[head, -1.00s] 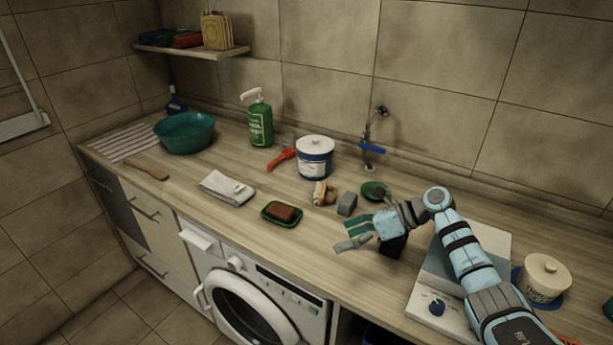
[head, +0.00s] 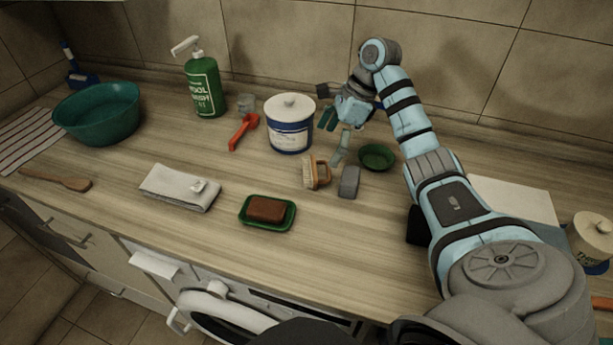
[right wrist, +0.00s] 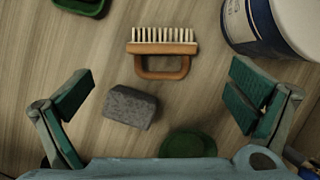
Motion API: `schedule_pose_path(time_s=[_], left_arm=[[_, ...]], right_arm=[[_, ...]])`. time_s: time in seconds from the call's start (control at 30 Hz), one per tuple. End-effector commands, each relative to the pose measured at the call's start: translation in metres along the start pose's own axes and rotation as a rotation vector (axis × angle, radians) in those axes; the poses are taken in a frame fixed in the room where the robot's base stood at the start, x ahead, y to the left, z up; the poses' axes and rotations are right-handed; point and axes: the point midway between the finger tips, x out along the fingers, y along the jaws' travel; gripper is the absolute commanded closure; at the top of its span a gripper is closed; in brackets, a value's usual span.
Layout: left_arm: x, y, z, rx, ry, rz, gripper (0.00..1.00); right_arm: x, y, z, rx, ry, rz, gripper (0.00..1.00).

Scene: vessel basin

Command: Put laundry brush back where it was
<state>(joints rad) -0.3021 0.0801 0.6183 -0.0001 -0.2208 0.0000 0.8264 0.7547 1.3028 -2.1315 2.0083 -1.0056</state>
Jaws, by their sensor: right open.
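The laundry brush (head: 316,174), with a wooden loop handle and pale bristles, rests on the wooden counter. It lies between the white-and-blue tub (head: 290,128) and a grey sponge-like block (head: 349,181). My right gripper (head: 336,132) is open and empty, above the counter just behind the brush and beside the tub. In the right wrist view the whole brush (right wrist: 162,50) shows ahead of the spread fingers, bristles pointing away, with the grey block (right wrist: 129,108) between the fingers. Nothing touches the brush. My left gripper is not in view.
A green dish (head: 376,156) sits right of the gripper. A soap bar on a green tray (head: 284,223), a folded cloth (head: 180,187), a red-orange tool (head: 243,132), a green bottle (head: 204,88) and a teal basin (head: 98,113) spread leftward. The front middle counter is clear.

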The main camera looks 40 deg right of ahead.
Motion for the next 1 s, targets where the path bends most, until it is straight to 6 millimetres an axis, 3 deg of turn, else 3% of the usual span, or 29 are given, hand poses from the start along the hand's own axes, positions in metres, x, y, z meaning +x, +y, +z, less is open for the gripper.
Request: schedule_pose_path(time_s=[0.03,0.23,0.43,0.7,1.0], left_arm=[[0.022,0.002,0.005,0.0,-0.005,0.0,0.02],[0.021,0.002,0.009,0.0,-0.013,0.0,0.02],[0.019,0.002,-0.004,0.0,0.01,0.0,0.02],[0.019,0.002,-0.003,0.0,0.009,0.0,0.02],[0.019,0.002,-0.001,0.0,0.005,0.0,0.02]], right_arm=[[0.023,0.0,-0.005,0.001,-0.001,0.001,0.0],[0.045,-0.002,0.0,0.001,-0.001,0.004,0.0],[0.081,-0.003,0.002,0.0,-0.001,0.006,0.0],[0.088,-0.004,0.002,0.0,0.0,0.002,0.02],[0.088,-0.004,0.002,-0.001,-0.001,0.003,0.49]])
